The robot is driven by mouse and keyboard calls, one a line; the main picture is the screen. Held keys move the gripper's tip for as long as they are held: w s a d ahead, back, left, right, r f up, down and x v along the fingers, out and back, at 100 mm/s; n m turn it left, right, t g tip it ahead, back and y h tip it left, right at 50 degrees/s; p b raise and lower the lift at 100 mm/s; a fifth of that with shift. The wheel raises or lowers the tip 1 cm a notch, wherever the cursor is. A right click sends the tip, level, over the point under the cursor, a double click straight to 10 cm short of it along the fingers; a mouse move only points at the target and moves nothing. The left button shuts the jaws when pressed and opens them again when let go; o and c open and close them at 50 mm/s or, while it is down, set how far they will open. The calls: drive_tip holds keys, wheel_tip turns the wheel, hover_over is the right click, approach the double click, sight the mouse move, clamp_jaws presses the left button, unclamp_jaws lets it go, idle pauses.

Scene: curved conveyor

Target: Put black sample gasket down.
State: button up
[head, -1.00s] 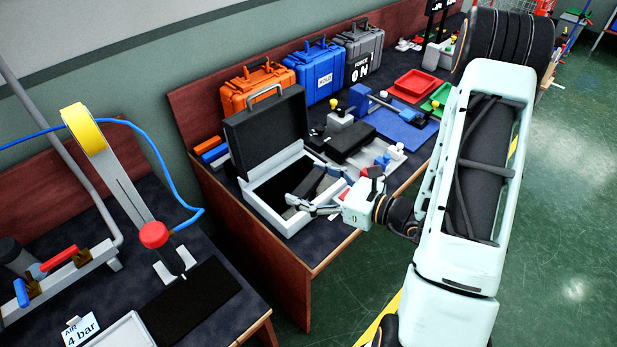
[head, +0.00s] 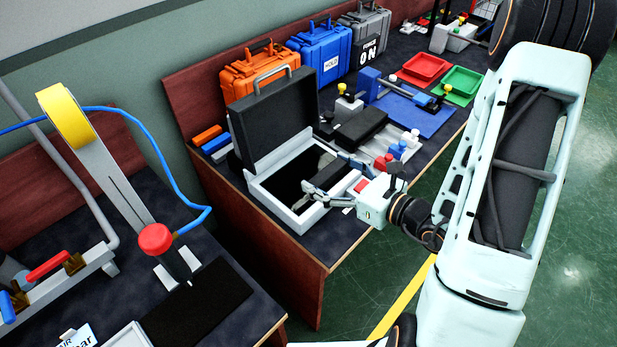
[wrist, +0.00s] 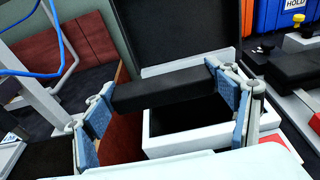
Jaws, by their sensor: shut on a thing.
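The black sample gasket shows as a dark block (wrist: 160,89) in the wrist view. My gripper (wrist: 165,97) is shut on its two ends, one blue-padded finger at each side. In the head view my gripper (head: 328,181) and the dark block (head: 322,183) are over the right part of an open grey case (head: 266,207). The case's pale rim (wrist: 190,145) lies below and beyond the block in the wrist view. The block appears above the case's dark inside; its exact height and any contact are hard to tell.
The raised black lid (head: 275,118) stands behind the case opening. Orange (head: 258,80) and blue cases (head: 325,68) stand at the back. Red (head: 422,68) and green trays (head: 460,82) lie farther right. A press with a red knob (head: 155,239) stands on the left bench.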

drive_tip(key=shift+w+a+f+b, duration=0.25)
drive_tip(key=shift+w+f+b, duration=0.35)
drive_tip(key=shift+b, duration=2.3)
drive_tip(key=w+a+f+b, duration=0.3)
drive_tip(key=w, duration=0.4)
drive_tip(key=b, duration=0.3)
hover_over(308, 176)
drive_tip(key=f, duration=0.4)
drive_tip(key=shift+s+f, duration=0.2)
drive_tip(key=shift+f, duration=0.1)
drive_tip(key=shift+w+f, duration=0.2)
drive_tip(key=shift+f, duration=0.1)
drive_tip(key=shift+w+f+b, duration=0.15)
drive_tip(key=shift+f+b, duration=1.1)
drive_tip(key=shift+f, duration=0.35)
drive_tip(key=shift+f, duration=0.2)
drive_tip(key=o, duration=1.1)
drive_tip(key=shift+o, duration=0.2)
drive_tip(key=shift+r, duration=0.1)
